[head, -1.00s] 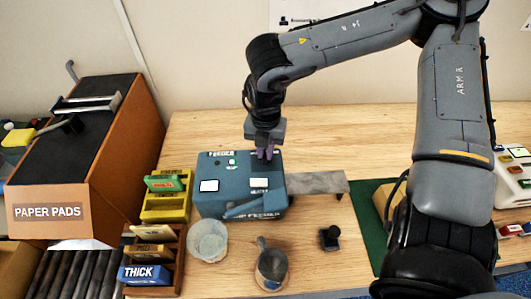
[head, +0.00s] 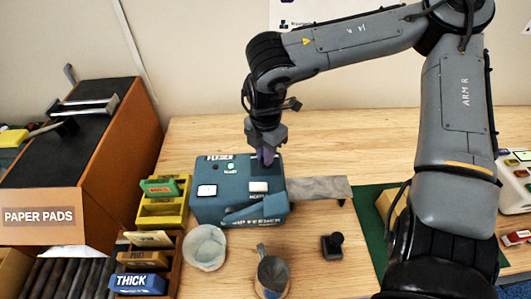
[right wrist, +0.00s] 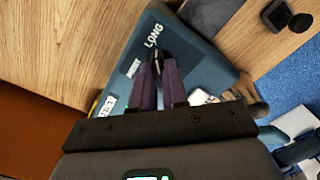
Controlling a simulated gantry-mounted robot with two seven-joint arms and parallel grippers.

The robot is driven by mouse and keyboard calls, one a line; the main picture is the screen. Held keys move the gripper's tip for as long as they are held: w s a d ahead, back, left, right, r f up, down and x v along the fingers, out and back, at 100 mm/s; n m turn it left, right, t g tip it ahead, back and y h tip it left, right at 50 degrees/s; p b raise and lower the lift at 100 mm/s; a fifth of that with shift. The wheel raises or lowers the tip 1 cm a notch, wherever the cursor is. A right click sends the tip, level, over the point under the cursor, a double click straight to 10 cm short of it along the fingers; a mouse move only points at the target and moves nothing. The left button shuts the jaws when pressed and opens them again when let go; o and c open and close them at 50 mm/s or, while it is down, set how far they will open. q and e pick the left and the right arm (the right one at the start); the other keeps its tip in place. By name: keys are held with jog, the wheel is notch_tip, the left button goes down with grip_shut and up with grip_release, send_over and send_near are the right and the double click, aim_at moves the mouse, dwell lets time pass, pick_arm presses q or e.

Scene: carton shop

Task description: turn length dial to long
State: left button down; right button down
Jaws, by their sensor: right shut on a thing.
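The blue-grey feeder box (head: 210,210) stands on the wooden table, with white buttons and labels on its top. My right gripper (head: 265,157) points down at the box's rear right top. In the right wrist view its purple fingers (right wrist: 163,66) are shut on the dark length dial (right wrist: 158,48). The word LONG (right wrist: 153,35) is printed just beyond the fingertips, and another label (right wrist: 108,105), partly readable, lies at lower left. The fingers cover much of the dial, and I cannot tell clearly where its pointer stands. My left gripper is not in view.
A yellow rack (head: 162,213) and a brown rack with a THICK block (head: 140,283) stand left of the feeder. A pale bowl (head: 205,247), a mug (head: 272,275) and a black stamp-like object (head: 332,245) stand in front. A grey strip (head: 318,188) extends right.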

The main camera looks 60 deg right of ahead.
jog(key=c, duration=1.1)
grip_release()
jog(key=shift+c, duration=0.2)
notch_tip(320, 180, up, 11)
